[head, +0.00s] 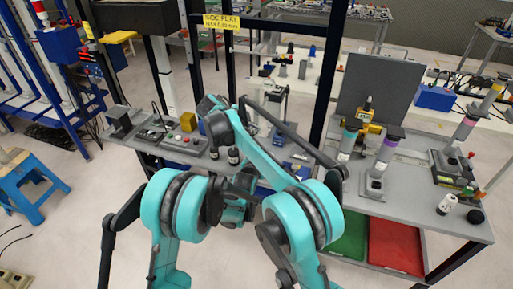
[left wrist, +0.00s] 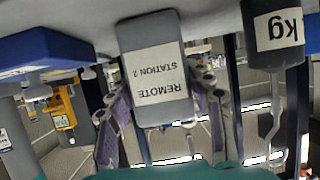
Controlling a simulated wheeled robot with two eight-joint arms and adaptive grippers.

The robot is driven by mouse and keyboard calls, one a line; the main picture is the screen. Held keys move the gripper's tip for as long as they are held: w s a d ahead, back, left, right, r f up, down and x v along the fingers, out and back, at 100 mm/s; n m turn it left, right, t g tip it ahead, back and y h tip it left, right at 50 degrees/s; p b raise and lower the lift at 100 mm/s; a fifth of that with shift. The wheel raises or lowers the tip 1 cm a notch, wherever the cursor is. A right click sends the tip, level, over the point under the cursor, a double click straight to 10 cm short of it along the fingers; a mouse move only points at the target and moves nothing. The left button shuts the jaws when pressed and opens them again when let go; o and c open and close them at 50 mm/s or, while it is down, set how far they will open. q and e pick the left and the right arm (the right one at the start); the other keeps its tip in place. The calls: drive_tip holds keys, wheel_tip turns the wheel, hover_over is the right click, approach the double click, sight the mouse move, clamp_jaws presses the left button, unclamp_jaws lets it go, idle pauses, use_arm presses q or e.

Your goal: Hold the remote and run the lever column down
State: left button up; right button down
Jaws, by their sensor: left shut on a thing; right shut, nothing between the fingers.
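The remote (left wrist: 155,75), a grey box with a white label reading "REMOTE STATION 2", shows upside down in the left wrist view. My left gripper (left wrist: 163,112) is shut on it, with a finger along each side. In the head view I cannot make out the left gripper or the remote behind my arms. My right gripper (head: 208,104) is shut and empty, small and partly hidden at the far end of my arm over the left bench. I cannot tell for certain which upright is the lever column, or whether the right gripper touches anything.
A dark gantry frame with a yellow "SIDE PLAY" sign (head: 221,22) stands ahead. The left bench bears a yellow block (head: 188,121). The right bench (head: 412,205) carries several banded tubes and a grey panel (head: 380,88). A blue stool (head: 25,183) stands left.

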use_arm(q)
drive_tip(key=o, duration=1.3)
